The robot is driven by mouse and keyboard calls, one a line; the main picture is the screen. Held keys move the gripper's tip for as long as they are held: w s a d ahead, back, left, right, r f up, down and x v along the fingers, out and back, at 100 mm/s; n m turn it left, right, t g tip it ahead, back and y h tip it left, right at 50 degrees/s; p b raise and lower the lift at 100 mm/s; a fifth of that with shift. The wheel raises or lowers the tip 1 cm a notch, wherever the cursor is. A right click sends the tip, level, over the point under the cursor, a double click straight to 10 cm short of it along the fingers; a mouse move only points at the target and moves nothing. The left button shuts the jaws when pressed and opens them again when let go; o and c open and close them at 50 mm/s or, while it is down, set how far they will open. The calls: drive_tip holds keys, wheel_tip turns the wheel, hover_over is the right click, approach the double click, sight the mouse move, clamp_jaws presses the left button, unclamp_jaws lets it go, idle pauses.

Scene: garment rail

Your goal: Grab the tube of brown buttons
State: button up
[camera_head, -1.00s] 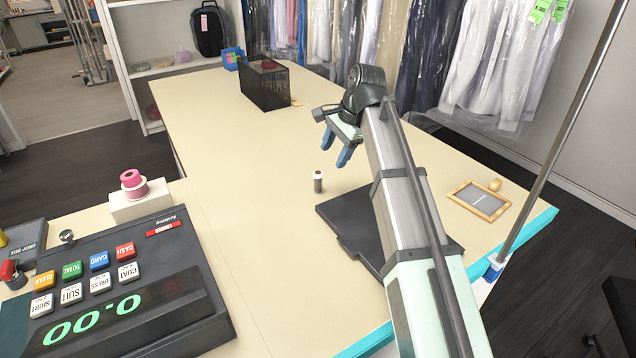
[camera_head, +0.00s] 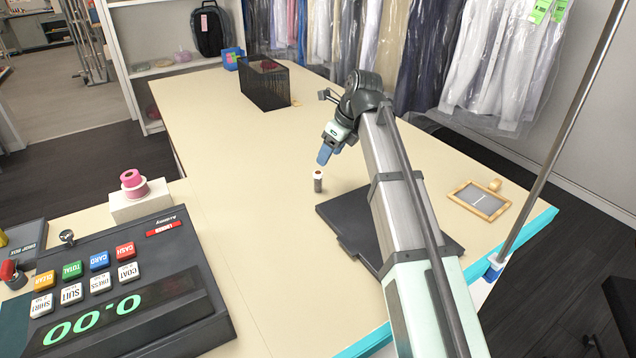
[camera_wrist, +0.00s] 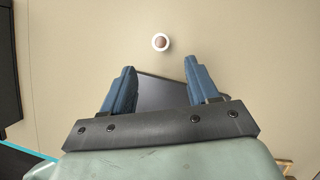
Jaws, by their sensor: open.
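My gripper (camera_head: 325,154) has blue fingers and is just above the tube in the head view. In the wrist view my gripper (camera_wrist: 156,76) is open, with its two fingers apart and nothing between them.
A dark flat pad (camera_head: 350,235) lies just right of the tube, partly under my arm. A black mesh box (camera_head: 264,85) stands farther back. A wooden frame (camera_head: 479,200) lies at the right. A cash register (camera_head: 120,280) fills the front left. The counter left of the tube is clear.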

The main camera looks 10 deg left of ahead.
sight(319, 172)
drive_tip(key=x, duration=1.2)
drive_tip(key=shift+w+a+f, duration=0.15)
drive_tip(key=c, duration=1.1)
drive_tip(key=shift+o, duration=0.2)
